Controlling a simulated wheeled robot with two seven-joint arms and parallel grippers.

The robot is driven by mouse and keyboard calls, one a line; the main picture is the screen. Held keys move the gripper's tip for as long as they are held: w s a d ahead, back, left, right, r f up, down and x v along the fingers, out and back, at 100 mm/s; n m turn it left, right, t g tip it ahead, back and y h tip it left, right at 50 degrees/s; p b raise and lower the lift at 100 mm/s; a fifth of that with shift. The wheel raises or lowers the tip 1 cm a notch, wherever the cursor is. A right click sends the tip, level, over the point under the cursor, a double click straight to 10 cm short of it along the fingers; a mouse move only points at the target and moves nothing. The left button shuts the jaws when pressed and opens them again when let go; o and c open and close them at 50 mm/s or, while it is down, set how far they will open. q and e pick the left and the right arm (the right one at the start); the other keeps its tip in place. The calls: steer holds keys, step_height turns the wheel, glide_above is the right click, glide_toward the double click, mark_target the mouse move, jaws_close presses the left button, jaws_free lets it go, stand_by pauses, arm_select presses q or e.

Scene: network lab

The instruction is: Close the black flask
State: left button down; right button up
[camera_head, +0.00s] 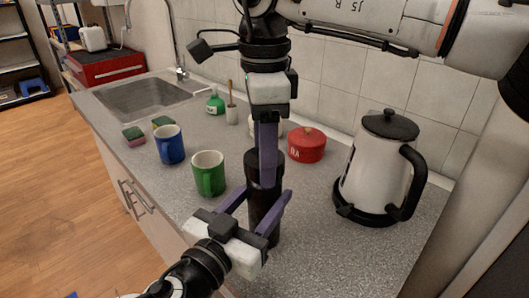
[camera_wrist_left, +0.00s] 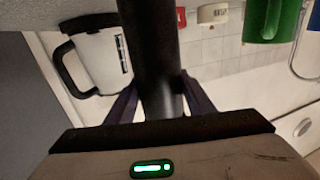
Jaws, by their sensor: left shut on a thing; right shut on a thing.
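The black flask (camera_head: 262,208) stands upright on the grey counter. My left gripper (camera_head: 265,196) comes in from the lower left and is shut on the flask's body, a finger on each side. The left wrist view shows the dark flask (camera_wrist_left: 152,50) upside down between the purple fingers (camera_wrist_left: 160,98). My right gripper (camera_head: 267,178) points straight down from above, its fingers at the flask's top. It is shut on a dark piece there, which looks like the flask's lid. The near finger hides much of it, so I cannot tell how the lid sits on the flask.
A green mug (camera_head: 209,175) and a blue mug (camera_head: 169,146) stand left of the flask. A white kettle (camera_head: 375,170) with black handle stands right. The sink (camera_head: 150,96) is far left. The front right counter is clear.

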steer(key=m, duration=0.8)
steer(key=o, duration=1.2)
steer(key=shift+r, duration=2.25)
steer(key=shift+c, duration=0.6)
